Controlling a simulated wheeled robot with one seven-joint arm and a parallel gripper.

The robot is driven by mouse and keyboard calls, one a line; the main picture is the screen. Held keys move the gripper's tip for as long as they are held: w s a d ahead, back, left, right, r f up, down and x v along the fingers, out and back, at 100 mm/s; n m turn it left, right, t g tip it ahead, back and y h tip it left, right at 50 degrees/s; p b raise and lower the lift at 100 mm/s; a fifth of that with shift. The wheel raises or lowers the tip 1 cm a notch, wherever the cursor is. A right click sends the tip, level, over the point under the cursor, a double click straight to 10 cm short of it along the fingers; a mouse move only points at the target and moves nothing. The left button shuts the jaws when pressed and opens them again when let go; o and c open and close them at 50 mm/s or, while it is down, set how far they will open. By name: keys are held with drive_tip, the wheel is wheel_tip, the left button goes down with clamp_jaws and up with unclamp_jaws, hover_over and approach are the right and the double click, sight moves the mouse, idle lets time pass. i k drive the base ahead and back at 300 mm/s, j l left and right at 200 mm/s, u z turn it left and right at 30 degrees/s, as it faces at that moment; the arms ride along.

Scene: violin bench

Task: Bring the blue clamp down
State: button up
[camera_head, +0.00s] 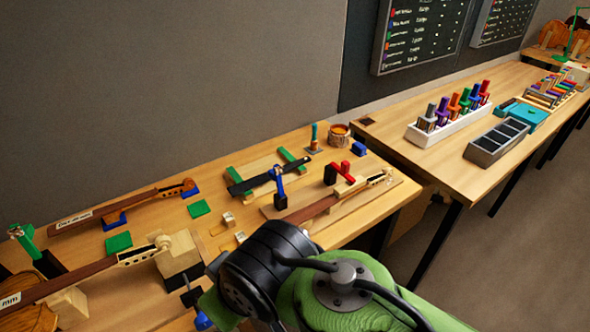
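A blue clamp (278,180) stands upright on the near bench in the camera_head view, with a dark lower part. It is beside the end of a black fingerboard (255,183) and behind a violin neck (316,208) on a wooden board. I cannot tell whether it grips anything. Another blue piece (203,321), partly hidden, shows low at the bottom edge near a wooden block. My green and black arm fills the lower middle, in front of the bench. My gripper is not visible.
A red clamp-like piece (341,171) stands right of the blue clamp. Behind are a glue pot (339,139) and a small blue block (358,149). More violin necks lie left. The far bench holds a white rack (449,129) of coloured tools and a grey tray (497,143).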

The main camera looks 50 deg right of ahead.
sight(275, 173)
drive_tip(key=z, duration=2)
